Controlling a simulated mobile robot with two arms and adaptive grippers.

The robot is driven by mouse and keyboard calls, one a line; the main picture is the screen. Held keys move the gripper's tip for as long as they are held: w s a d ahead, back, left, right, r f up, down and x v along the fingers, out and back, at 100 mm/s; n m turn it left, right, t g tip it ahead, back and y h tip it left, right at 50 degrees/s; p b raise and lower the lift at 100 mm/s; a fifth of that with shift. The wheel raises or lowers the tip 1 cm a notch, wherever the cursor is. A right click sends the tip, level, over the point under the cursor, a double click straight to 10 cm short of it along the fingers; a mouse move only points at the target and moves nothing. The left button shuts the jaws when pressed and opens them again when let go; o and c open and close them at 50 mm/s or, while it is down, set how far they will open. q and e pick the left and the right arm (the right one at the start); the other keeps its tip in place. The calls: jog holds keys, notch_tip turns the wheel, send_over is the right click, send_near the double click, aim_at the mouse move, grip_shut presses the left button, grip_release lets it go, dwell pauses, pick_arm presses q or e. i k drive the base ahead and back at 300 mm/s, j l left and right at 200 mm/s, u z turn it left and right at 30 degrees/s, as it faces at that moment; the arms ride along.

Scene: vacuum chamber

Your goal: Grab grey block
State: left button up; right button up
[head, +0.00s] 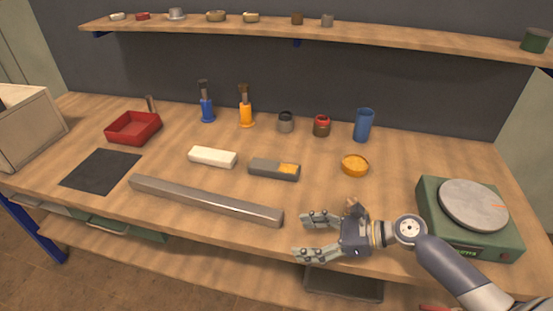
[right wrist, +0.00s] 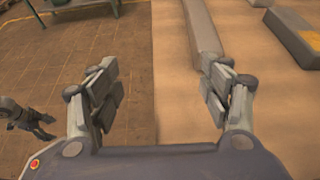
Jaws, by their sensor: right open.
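A dark grey block (head: 262,168) with an orange-yellow patch at its right end lies on the middle of the wooden bench. It also shows at the upper right of the right wrist view (right wrist: 284,30), partly cut off. A long grey bar (head: 205,200) lies along the front of the bench, and its near end shows at the top of the right wrist view (right wrist: 203,30). My right gripper (head: 302,236) is open and empty at the bench's front edge, just beyond the bar's right end. The grey block is farther back, apart from the gripper.
A white block (head: 212,157) lies left of the grey block. A green device with a round plate (head: 473,204) stands at the right. Brushes, jars and a blue cup (head: 364,125) line the back. A red tray (head: 133,127) sits at left.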

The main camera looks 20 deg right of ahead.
aim_at(285, 171)
jog(key=i+l, duration=0.65)
jog(key=i, duration=0.2)
